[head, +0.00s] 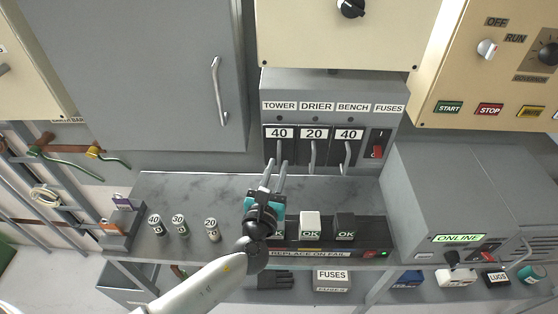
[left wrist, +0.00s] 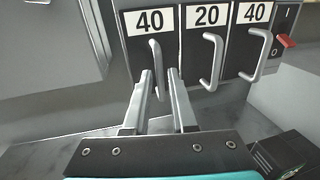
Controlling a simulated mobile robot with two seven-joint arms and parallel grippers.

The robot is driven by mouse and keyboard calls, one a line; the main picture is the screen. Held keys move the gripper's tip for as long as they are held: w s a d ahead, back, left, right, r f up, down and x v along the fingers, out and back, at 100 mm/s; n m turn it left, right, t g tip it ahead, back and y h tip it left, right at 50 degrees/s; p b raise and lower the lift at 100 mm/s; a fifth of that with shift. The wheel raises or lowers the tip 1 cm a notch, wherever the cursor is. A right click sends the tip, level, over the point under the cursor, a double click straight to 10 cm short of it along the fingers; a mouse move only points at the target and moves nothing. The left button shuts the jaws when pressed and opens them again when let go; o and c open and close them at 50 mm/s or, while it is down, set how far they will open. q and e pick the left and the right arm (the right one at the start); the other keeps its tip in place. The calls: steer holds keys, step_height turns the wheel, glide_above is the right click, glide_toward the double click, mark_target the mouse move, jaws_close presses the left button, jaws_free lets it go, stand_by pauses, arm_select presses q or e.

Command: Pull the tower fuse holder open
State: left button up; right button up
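The tower fuse holder (head: 270,146) is the leftmost of three black holders in the grey fuse box, under the TOWER label and marked 40. It looks closed, level with its neighbours. Its grey handle (left wrist: 155,66) stands upright in the left wrist view. My left gripper (head: 275,168) is in front of and just below this handle. In the left wrist view its two fingers (left wrist: 159,82) are apart, with the handle's lower part appearing between them. I cannot tell whether they touch it. My right gripper is not in view.
The drier holder (left wrist: 208,50) and bench holder (left wrist: 249,42) sit close on the right, beside a red switch (head: 377,152). Below are a grey bench (head: 185,190) with several labelled fuses and a black tester (head: 370,252). A grey cabinet (head: 170,70) stands left.

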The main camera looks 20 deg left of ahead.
arm_select(q)
steer(key=shift+w+a, duration=0.1)
steer(key=shift+w, duration=1.15)
jaws_close()
stand_by(0.6)
